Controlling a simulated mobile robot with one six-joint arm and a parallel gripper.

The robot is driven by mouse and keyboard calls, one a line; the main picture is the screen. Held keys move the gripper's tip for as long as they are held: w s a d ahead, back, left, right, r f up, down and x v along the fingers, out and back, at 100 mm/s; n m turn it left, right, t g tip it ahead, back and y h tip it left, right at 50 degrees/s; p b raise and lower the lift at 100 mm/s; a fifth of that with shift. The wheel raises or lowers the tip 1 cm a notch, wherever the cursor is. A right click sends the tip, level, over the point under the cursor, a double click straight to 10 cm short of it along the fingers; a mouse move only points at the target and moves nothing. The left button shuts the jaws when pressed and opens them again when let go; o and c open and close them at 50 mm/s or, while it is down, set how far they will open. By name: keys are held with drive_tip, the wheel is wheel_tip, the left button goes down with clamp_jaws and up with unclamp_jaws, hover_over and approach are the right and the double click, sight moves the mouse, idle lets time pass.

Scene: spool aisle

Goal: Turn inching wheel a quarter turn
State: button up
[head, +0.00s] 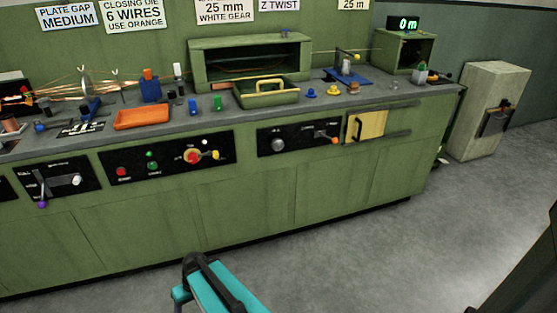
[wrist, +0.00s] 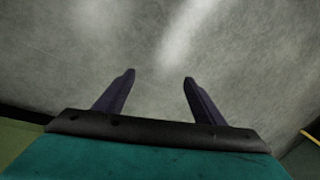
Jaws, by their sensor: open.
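No label large enough to read marks the inching wheel, so I cannot tell for sure which control it is. One candidate is a round grey knob (head: 278,144) on a black panel on the green bench front, left of an orange-tipped lever (head: 325,137). Another is a red and yellow rotary control (head: 192,155) on the panel further left. My gripper (wrist: 158,78) is open and empty in the wrist view, with only grey floor beyond its fingers. In the head view my teal arm (head: 215,290) is low in front of the bench, apart from the controls.
The green bench front (head: 240,205) runs across the view. An orange tray (head: 142,117), a green tray (head: 267,93) and small parts stand on its top. A left panel has a purple-tipped lever (head: 42,203). Grey floor (head: 370,265) is clear at the right; a pale cabinet (head: 488,105) stands beyond.

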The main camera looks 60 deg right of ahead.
drive_tip(key=w+d+r+m+t+h+b, duration=0.1)
drive_tip(key=w+d+r+t+b, duration=0.3)
drive_tip(key=d, duration=0.4)
drive_tip(key=w+d+r+m+t+b, duration=0.1)
drive_tip(key=w+d+t+b, duration=0.1)
drive_tip(key=w+d+b, duration=0.5)
drive_tip(key=d+r+m+t+h+b, duration=0.1)
drive_tip(key=d+r+t+h+b, duration=0.4)
drive_tip(key=d, duration=1)
drive_tip(key=s+d+r+m+t+h+b, duration=0.1)
drive_tip(key=s+d+r+m+h+b, duration=0.1)
drive_tip(key=s+d+r+b, duration=0.4)
drive_tip(key=s+d+r+m+t+h+b, duration=0.1)
drive_tip(key=s+d+r+h+b, duration=0.4)
drive_tip(key=s+d+r, duration=0.6)
drive_tip(key=d+r+b, duration=0.2)
drive_tip(key=d+r, duration=0.3)
drive_tip(key=r, duration=0.2)
drive_tip(key=shift+s+m, duration=0.35)
drive_tip(key=shift+m, duration=0.05)
drive_tip(key=shift+w+d+r+p, duration=0.1)
drive_tip(key=shift+w+p, duration=0.2)
